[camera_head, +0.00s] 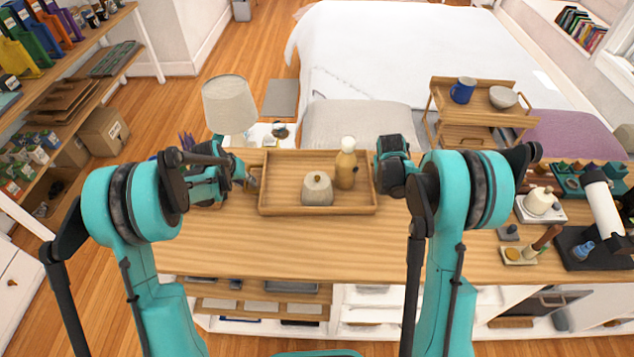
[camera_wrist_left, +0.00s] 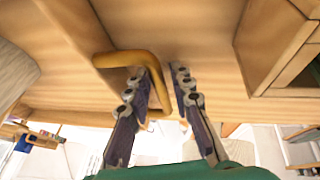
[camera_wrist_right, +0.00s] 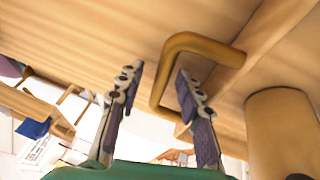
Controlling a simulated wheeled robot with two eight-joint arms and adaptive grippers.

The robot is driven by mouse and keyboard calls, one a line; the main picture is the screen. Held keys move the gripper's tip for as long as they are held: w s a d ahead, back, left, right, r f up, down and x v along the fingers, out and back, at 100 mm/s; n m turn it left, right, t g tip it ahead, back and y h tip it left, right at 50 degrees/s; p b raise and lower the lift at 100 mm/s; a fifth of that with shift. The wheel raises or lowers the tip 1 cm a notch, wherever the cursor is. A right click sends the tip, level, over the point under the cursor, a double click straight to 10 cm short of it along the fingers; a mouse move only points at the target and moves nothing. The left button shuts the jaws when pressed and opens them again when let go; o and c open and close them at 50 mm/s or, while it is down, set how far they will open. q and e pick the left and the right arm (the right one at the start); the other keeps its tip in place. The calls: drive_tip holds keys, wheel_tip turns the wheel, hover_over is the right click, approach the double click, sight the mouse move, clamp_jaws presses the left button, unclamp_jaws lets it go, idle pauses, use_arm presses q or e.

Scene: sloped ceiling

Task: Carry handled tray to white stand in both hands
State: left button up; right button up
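The wooden tray (camera_head: 280,209) lies flat on the wooden table, with a brass handle at each end. It holds a lidded pale jar (camera_head: 317,188) and a wooden bottle with a pale top (camera_head: 346,165). My left gripper (camera_head: 245,179) is open at the left handle (camera_wrist_left: 163,84), whose bar lies between its fingers. My right gripper (camera_head: 379,166) is open at the right handle (camera_wrist_right: 163,75), whose bar also lies between its fingers. A white-topped surface (camera_head: 262,131) shows behind the table; I cannot tell whether it is the white stand.
A lamp (camera_head: 230,104) stands behind the table at left. A wooden trolley (camera_head: 477,120) with a blue mug (camera_head: 463,90) and bowl (camera_head: 503,97) is behind at right. Several small items crowd the table's right end. The table front (camera_head: 300,250) is clear.

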use_arm(q)
clamp_jaws()
use_arm(e)
drive_tip(key=c, duration=0.6)
clamp_jaws()
use_arm(q)
drive_tip(key=shift+r, duration=0.2)
use_arm(e)
drive_tip(key=shift+r, duration=0.15)
